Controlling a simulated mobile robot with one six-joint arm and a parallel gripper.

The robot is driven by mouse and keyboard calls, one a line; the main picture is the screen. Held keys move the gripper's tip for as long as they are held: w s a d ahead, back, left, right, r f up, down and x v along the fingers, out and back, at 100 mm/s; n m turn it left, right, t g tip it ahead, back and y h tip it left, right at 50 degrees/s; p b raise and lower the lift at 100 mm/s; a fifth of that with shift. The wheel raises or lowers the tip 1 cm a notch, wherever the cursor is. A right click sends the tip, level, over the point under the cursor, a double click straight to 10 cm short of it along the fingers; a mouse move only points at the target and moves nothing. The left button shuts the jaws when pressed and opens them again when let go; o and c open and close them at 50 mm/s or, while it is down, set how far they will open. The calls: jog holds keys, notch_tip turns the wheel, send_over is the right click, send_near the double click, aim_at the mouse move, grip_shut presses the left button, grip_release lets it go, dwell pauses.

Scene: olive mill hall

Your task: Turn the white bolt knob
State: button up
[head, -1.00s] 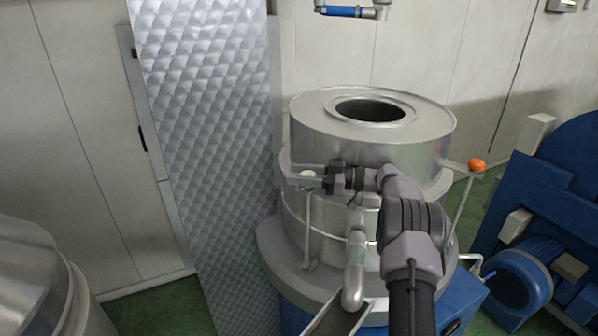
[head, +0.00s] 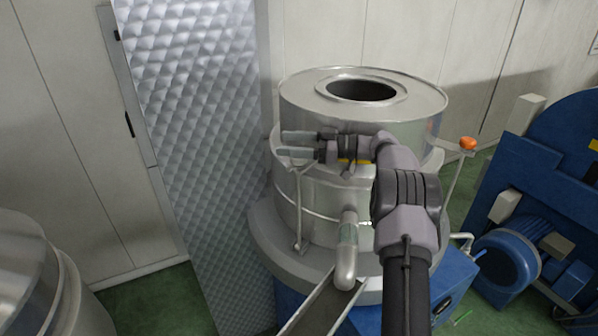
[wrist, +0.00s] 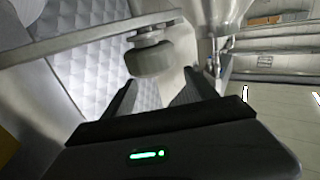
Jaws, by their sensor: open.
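The white bolt knob (wrist: 148,62) shows in the wrist view as a rounded, greyish-white knob on a short stem under a metal bar (wrist: 100,38). My gripper (wrist: 160,78) is open and empty. The knob is just beyond the fingertips, nearer the left finger, with no clear contact. In the head view my gripper (head: 292,145) points left across the front of the steel vessel (head: 330,196). Its two fingers are apart, one above the other. I cannot make out the knob in the head view; the fingers seem to cover it.
The vessel has a round opening (head: 361,90) on top, an outlet pipe (head: 347,250) and a chute (head: 322,308) in front. An orange ball-topped lever (head: 467,143) stands at its right. A quilted metal panel (head: 195,150) is at left, blue machinery (head: 520,230) at right.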

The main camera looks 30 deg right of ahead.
jog(key=s+a+b, duration=0.1)
jog(key=s+a, duration=0.1)
jog(key=s, duration=0.5)
jog(key=s+a+r+b, duration=0.1)
jog(key=s+b, duration=0.1)
jog(key=s, duration=0.6)
jog(key=shift+s+a, duration=0.25)
jog(key=shift+a, duration=0.15)
jog(key=shift+r, duration=0.1)
